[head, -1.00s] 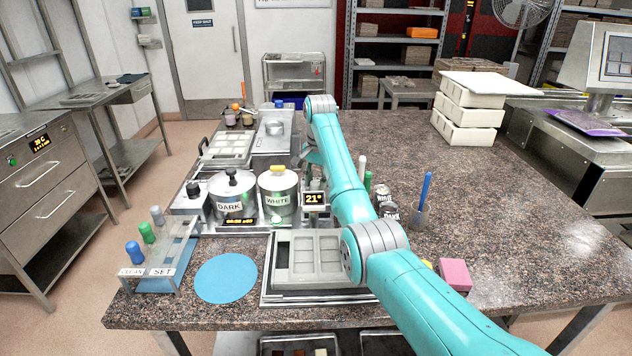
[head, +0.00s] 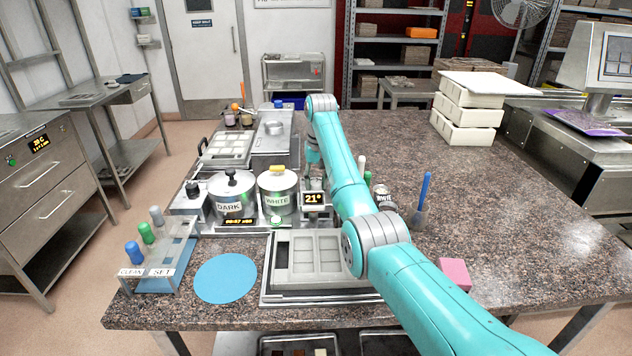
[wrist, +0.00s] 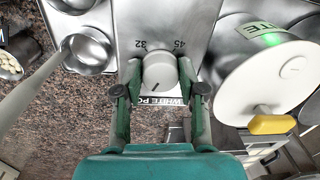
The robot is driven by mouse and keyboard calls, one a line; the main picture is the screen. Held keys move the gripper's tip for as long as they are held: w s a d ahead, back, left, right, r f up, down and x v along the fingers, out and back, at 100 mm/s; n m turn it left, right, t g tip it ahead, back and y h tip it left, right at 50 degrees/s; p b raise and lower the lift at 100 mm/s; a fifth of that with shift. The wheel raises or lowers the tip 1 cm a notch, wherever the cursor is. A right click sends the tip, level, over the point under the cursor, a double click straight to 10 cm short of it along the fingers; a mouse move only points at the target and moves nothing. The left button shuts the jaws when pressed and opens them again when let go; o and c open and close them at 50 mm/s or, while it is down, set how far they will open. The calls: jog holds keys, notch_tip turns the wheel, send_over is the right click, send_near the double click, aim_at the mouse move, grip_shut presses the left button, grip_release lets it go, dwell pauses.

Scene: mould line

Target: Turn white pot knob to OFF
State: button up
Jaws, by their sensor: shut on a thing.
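The white pot knob (wrist: 162,72) is a pale round dial on a steel panel, with 32 and 45 printed beside it and a partly covered white pot label below. A short dark mark on its face points down and slightly left. My gripper (wrist: 160,80) has one finger on each side of the knob and is shut on it. The OFF mark does not show. The white pot (head: 278,192) is a lidded steel pot left of my arm in the head view; it also shows at the right of the wrist view (wrist: 270,85). The fingertips are hidden in the head view.
The dark pot (head: 233,195) stands left of the white pot. A 21° display (head: 314,198) is close to my arm. A grey mould (head: 315,255) lies in front. In the wrist view, a steel ladle (wrist: 88,48) lies left of the panel. The counter's right side is mostly clear.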

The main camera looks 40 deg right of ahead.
jog(key=n, duration=0.5)
jog(key=shift+d+f, duration=0.1)
dwell(0.5)
jog(key=o, duration=1.1)
jog(key=shift+o, duration=0.2)
